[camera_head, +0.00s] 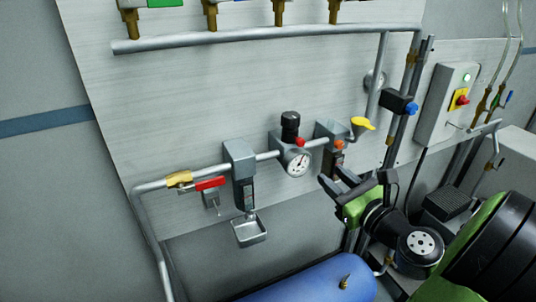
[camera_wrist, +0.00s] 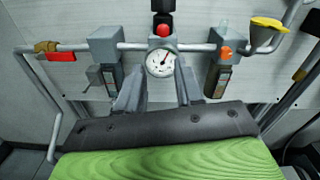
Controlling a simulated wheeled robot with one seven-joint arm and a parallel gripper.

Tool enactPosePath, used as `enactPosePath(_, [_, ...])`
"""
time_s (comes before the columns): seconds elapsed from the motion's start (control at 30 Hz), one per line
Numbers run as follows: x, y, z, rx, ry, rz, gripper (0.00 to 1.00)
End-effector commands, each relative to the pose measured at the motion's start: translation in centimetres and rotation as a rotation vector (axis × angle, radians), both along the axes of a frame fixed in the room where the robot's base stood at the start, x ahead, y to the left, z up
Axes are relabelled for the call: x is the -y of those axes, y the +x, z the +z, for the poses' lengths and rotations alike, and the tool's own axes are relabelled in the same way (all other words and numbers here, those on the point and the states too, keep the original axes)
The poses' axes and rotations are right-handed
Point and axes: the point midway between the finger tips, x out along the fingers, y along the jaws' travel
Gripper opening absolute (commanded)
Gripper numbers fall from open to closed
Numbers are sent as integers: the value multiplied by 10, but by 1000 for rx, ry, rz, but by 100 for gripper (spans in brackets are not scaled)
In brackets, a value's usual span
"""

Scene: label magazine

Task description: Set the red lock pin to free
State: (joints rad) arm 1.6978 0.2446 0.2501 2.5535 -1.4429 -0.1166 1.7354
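A small red pin or button (camera_head: 300,141) sits under the black knob (camera_head: 290,124) of a regulator (camera_head: 279,141), just above its round white gauge (camera_head: 297,161). I take it for the lock pin; whether it is in or out is too small to tell. In the wrist view the red pin (camera_wrist: 162,30) is above the gauge (camera_wrist: 160,63), near the top edge. My gripper (camera_head: 330,173) is open and empty, below and right of the gauge in the head view. In the wrist view its fingers (camera_wrist: 160,70) stand apart, one on each side below the gauge.
Along the same pipe are a red-handled valve (camera_head: 210,183), a filter unit (camera_head: 239,172) with a tray (camera_head: 249,231) below, and a unit with an orange knob (camera_head: 338,145). A yellow handle (camera_head: 362,123) stands right. A blue tank (camera_head: 312,283) lies below.

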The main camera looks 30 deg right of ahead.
Motion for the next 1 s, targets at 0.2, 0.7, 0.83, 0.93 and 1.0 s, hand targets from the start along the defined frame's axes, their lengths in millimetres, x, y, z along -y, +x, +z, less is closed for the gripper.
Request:
enactPosePath(0.2, [7, 11, 12, 31, 46, -17, 36])
enactPosePath(0.7, [12, 129, 6, 24, 31, -16, 36])
enactPosePath(0.83, [14, 148, 5, 23, 32, -17, 36])
enactPosePath(0.93, [15, 153, 5, 22, 32, -20, 36])
enactPosePath(1.0, [15, 154, 5, 22, 33, -21, 36])
